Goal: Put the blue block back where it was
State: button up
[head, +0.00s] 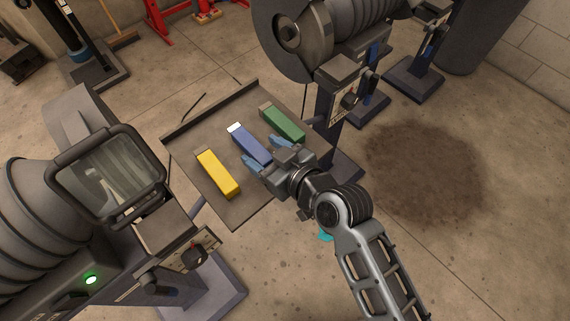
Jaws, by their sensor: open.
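The blue block (251,144) lies in the middle of a brown tray (237,216), between a yellow block (217,173) on its left and a green block (283,123) on its right. Its far end is white. My gripper (268,151) is at the near end of the blue block, with its two blue-grey fingers apart, one on each side of the block. I cannot tell whether the fingers touch it. The near end of the block is partly hidden by my gripper.
A large grey machine with a screen (107,175) stands close on the left of the tray. Another machine (335,95) on a post stands at the tray's right. A dark stain (425,175) marks the open floor at right.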

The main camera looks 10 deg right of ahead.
jog(key=b+v, duration=0.1)
jog(key=v, duration=0.6)
jog(key=shift+s+d+r, duration=0.2)
jog(key=shift+s, duration=0.1)
jog(key=s+d+m+t+h, duration=0.2)
jog(key=s+d+m+h, duration=0.3)
jog(key=s+d, duration=0.8)
jog(key=s+d+r+m+h, duration=0.1)
jog(key=s+r, duration=0.3)
jog(key=s, duration=0.3)
jog(key=s+d+r+t+h, duration=0.1)
jog(key=s+r, duration=0.3)
jog(key=s, duration=0.4)
jog(key=shift+d+r+m+h, duration=0.2)
jog(key=shift+d+m+h, duration=0.2)
jog(key=shift+d, duration=0.4)
jog(key=shift+c, duration=0.2)
